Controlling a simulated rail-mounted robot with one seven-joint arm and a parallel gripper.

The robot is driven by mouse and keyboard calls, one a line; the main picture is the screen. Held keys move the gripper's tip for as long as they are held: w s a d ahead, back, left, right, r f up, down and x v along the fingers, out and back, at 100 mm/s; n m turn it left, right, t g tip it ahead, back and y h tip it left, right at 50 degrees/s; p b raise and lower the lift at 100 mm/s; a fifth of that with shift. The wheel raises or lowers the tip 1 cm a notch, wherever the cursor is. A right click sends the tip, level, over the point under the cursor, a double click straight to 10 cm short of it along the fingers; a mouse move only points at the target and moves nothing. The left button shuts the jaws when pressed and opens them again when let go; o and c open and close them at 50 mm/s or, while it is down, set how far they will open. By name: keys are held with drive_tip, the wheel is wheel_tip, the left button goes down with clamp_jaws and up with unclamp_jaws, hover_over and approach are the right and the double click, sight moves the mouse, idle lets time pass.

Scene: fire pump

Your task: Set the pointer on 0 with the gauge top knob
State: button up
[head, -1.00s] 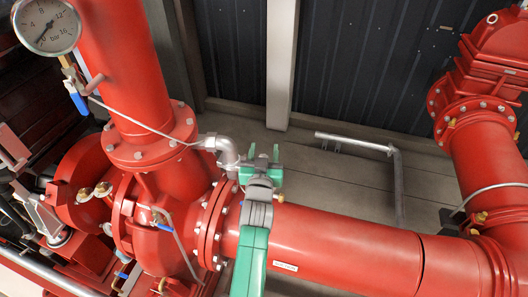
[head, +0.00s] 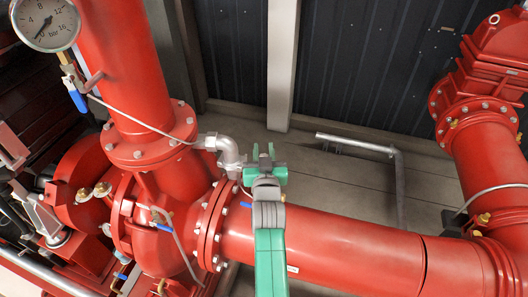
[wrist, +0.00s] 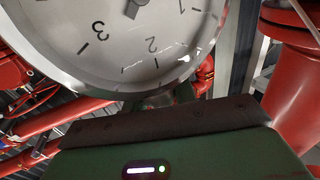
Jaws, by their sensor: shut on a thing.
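A white-faced gauge (wrist: 85,55) with black marks and the figures 1, 2 and 3 fills the top of the wrist view, upside down. Only part of the dial shows. A short grey piece of its pointer or hub (wrist: 133,9) shows at the top edge; where the pointer reads is cut off. My gripper (wrist: 160,108) is at the gauge's top edge, shut on the small knob (wrist: 158,98) there, which is mostly hidden by the dark gripper edge. In the head view my gripper (head: 264,152) is above the red pipe, and this gauge cannot be made out.
Another gauge (head: 45,22), marked in bar up to 16, is at the upper left. A blue-handled valve (head: 77,98) hangs below it. A large red horizontal pipe (head: 350,245) runs below my gripper. A grey elbow fitting (head: 225,148) lies close to its left.

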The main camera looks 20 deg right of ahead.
drive_tip(key=shift+r, duration=0.1)
drive_tip(key=o, duration=1)
drive_tip(key=v, duration=0.7)
drive_tip(key=shift+s+a+p, duration=0.15)
drive_tip(key=shift+s+p, duration=0.2)
drive_tip(key=shift+s, duration=0.05)
